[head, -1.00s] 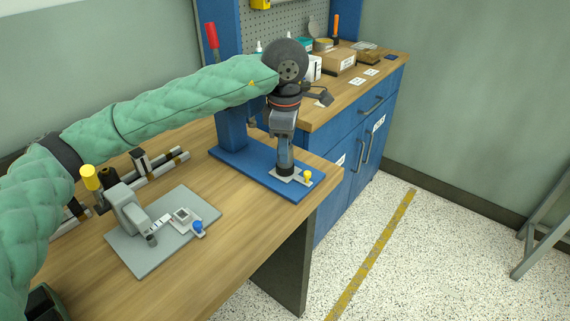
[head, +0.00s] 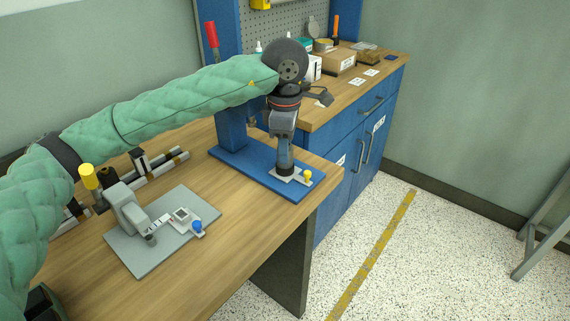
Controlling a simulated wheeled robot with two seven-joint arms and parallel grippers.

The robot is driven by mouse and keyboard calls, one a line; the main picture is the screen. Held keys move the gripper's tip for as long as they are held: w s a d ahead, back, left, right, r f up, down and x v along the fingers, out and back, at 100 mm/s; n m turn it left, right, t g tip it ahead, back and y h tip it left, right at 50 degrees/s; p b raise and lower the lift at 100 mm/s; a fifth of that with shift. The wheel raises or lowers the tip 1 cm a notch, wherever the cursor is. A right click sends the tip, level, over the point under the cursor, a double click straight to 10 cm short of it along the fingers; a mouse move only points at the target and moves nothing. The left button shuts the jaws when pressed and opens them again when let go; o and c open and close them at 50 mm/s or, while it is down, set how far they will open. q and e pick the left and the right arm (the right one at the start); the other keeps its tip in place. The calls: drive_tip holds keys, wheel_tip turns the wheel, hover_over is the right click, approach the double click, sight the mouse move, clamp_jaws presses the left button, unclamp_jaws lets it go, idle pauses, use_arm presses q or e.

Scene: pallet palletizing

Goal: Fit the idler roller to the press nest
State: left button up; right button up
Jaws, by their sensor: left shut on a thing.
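My left gripper (head: 285,158) points straight down over the blue base of the press (head: 266,172). It is shut on the idler roller (head: 286,169), which shows as a short dark cylinder at the fingertips. The press has a blue column (head: 231,128) and a red-handled lever (head: 211,36). My right gripper is not in view.
A grey fixture plate (head: 142,258) with a block, a small square part and a blue knob lies on the wooden bench. Silver rails (head: 160,168) and a yellow-topped post (head: 89,177) stand behind it. A blue cabinet (head: 350,160) with boxes adjoins at the right.

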use_arm(q)
drive_tip(key=o, duration=1)
drive_tip(key=shift+o, duration=0.2)
